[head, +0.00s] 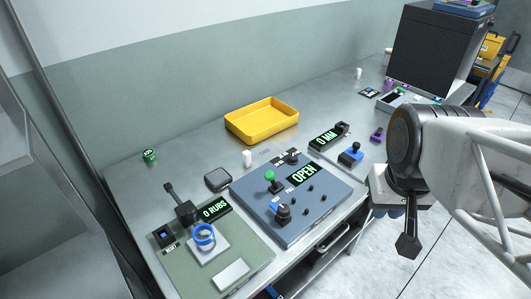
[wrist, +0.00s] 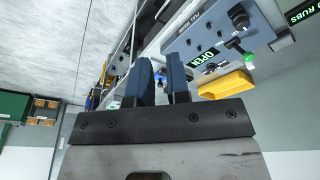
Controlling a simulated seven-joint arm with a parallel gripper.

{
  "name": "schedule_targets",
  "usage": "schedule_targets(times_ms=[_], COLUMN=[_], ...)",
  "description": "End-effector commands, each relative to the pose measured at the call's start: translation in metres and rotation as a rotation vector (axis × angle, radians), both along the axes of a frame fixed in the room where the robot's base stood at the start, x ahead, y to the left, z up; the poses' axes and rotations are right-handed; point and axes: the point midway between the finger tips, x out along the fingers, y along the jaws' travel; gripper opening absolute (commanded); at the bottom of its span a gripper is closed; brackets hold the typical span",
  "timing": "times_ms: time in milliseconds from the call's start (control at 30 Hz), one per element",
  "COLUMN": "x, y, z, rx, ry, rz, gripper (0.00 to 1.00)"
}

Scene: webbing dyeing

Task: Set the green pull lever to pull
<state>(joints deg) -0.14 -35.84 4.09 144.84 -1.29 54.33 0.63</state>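The green pull lever (head: 270,176) has a round green knob on a dark base. It stands on the blue-grey control panel (head: 315,218), left of a display reading OPEN (head: 304,174). The labels beside it are too small to read, so its setting is unclear. In the wrist view the green knob (wrist: 248,57) shows at upper right, with the OPEN display (wrist: 202,58) nearby. My gripper (wrist: 161,68) has two blue fingers with a gap between them and nothing held. In the head view it is right of the panel, apart from the lever and largely hidden by my wrist.
A black rotary knob (head: 283,212) and several small knobs share the panel. A yellow tray (head: 262,121) stands behind it. A green station with a 0 RUBS display (head: 215,210) is at left, and a 0 MM station (head: 326,137) at back right. Bare bench (head: 190,150) lies behind.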

Motion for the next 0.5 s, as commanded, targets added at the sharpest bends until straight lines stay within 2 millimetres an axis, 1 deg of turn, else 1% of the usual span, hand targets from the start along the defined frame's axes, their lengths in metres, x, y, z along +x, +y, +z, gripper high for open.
schedule_targets(times_ms=[33,100,267,500], x=[0.002,0.004,0.012,0.028], y=[0.001,0.003,0.009,0.022], z=[-0.001,-0.002,-0.008,-0.018], rx=[-0.007,-0.021,-0.065,-0.162], ry=[0.008,0.021,0.067,0.156], rz=[0.014,0.037,0.115,0.278], gripper=[0.09,0.0,0.0,0.0])
